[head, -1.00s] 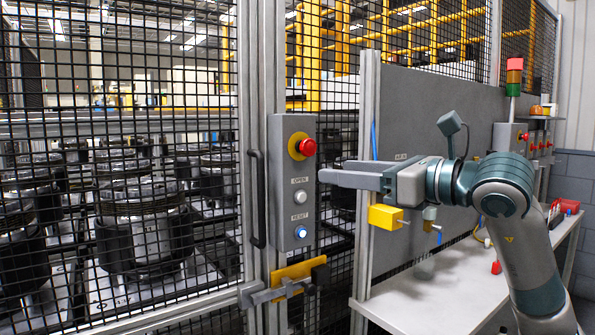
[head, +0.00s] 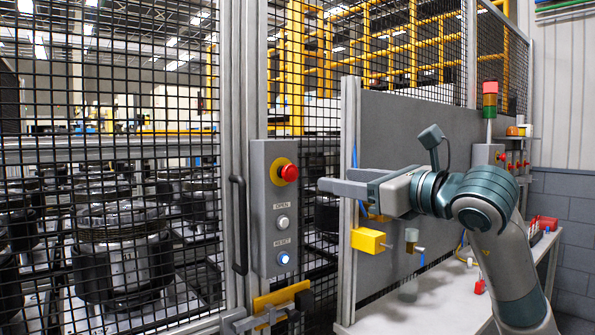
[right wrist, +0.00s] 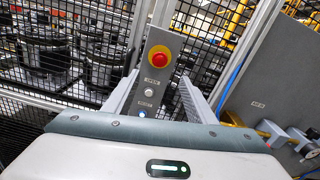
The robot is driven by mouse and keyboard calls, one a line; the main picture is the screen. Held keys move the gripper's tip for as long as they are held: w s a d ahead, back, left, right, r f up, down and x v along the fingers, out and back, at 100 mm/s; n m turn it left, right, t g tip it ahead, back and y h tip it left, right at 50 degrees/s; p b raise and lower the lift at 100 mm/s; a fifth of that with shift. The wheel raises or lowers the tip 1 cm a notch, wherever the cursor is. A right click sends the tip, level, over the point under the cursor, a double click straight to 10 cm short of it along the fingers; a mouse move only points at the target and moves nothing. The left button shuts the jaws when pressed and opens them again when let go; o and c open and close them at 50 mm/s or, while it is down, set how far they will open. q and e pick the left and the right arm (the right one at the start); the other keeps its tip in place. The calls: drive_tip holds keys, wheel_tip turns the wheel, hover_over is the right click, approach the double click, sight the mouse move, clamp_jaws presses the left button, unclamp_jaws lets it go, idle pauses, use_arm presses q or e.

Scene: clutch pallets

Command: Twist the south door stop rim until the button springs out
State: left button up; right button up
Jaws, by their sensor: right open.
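The door stop is a red mushroom button (head: 289,172) on a yellow round base, at the top of a grey control box (head: 259,240) on the fence post. Below it are a white OPEN button (head: 283,222) and a lit RESET button (head: 284,258). The red button also shows in the right wrist view (right wrist: 158,58), beyond and between the fingers. My right gripper (head: 322,187) is open and empty, to the right of the red button and apart from it. In the right wrist view its two fingers (right wrist: 155,95) stand wide apart. My left gripper is not in view.
A mesh door with a dark vertical handle (head: 238,225) stands left of the box. A yellow latch (head: 281,298) is below it. A yellow block (head: 368,241) sticks out from the grey panel on the right, above a white bench (head: 420,310). A signal tower (head: 489,110) stands behind.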

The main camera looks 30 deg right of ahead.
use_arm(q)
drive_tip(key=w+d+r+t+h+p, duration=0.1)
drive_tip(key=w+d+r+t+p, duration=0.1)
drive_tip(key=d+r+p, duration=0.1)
use_arm(e)
approach(292, 172)
drive_tip(key=w, duration=0.5)
drive_tip(key=w+p, duration=0.1)
drive_tip(key=w, duration=0.1)
drive_tip(key=shift+w+a, duration=0.1)
drive_tip(key=shift+a, duration=0.15)
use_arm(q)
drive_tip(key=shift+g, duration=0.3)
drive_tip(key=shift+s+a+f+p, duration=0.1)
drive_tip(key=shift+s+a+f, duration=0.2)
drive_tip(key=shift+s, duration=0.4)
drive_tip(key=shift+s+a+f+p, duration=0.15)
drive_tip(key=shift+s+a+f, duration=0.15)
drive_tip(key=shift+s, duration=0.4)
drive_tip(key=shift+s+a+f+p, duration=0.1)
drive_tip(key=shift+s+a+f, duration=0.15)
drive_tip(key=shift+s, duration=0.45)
use_arm(e)
drive_tip(key=shift+w, duration=0.5)
drive_tip(key=c, duration=1)
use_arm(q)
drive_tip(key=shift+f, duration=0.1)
use_arm(e)
drive_tip(key=shift+c, duration=0.2)
